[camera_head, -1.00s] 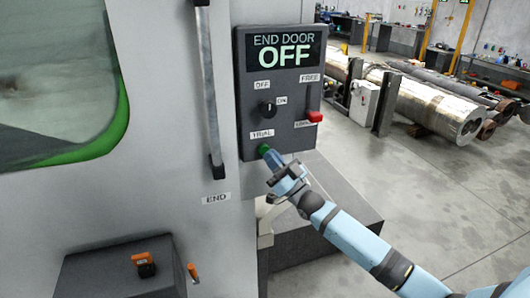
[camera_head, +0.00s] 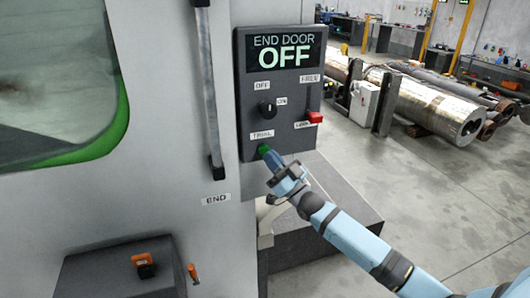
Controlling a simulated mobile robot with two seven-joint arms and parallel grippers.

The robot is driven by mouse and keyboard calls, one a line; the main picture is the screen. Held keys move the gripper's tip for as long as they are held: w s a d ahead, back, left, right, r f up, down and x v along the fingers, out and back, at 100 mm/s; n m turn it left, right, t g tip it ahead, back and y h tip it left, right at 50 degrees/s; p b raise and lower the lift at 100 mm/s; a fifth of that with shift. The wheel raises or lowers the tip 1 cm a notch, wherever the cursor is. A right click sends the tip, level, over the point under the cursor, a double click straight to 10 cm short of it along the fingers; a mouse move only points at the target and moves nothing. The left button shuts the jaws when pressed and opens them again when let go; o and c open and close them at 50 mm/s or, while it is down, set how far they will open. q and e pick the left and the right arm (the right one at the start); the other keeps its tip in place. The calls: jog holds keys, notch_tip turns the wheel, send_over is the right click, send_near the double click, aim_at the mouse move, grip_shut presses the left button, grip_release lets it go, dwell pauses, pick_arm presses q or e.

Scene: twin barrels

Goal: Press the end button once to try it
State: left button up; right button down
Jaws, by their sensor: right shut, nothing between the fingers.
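A dark control panel (camera_head: 282,95) is fixed to the grey machine, with a display (camera_head: 281,50) reading "END DOOR OFF". A green button (camera_head: 263,149) sits under the "TRIAL" label at the panel's bottom. My right gripper (camera_head: 270,158) is shut and empty, its tip at the green button, partly covering it. I cannot tell whether it touches or presses the button. My left gripper is not in view.
A vertical handle (camera_head: 209,90) stands on the machine left of the panel, above an "END" label (camera_head: 216,199). A dark box (camera_head: 120,272) with an orange switch (camera_head: 143,262) juts out at lower left. Metal cylinders (camera_head: 438,108) lie at right; the floor before them is clear.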

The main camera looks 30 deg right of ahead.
dwell(0.6)
jog(key=shift+w, duration=0.1)
jog(key=shift+w+d, duration=0.1)
jog(key=shift+w, duration=0.2)
jog(key=shift+w+d+b, duration=0.15)
jog(key=shift+w+b, duration=0.25)
jog(key=shift+w, duration=0.2)
dwell(0.8)
jog(key=shift+s, duration=0.2)
jog(key=shift+s+a+p, duration=0.25)
jog(key=shift+s+p, duration=0.25)
jog(key=shift+s, duration=0.3)
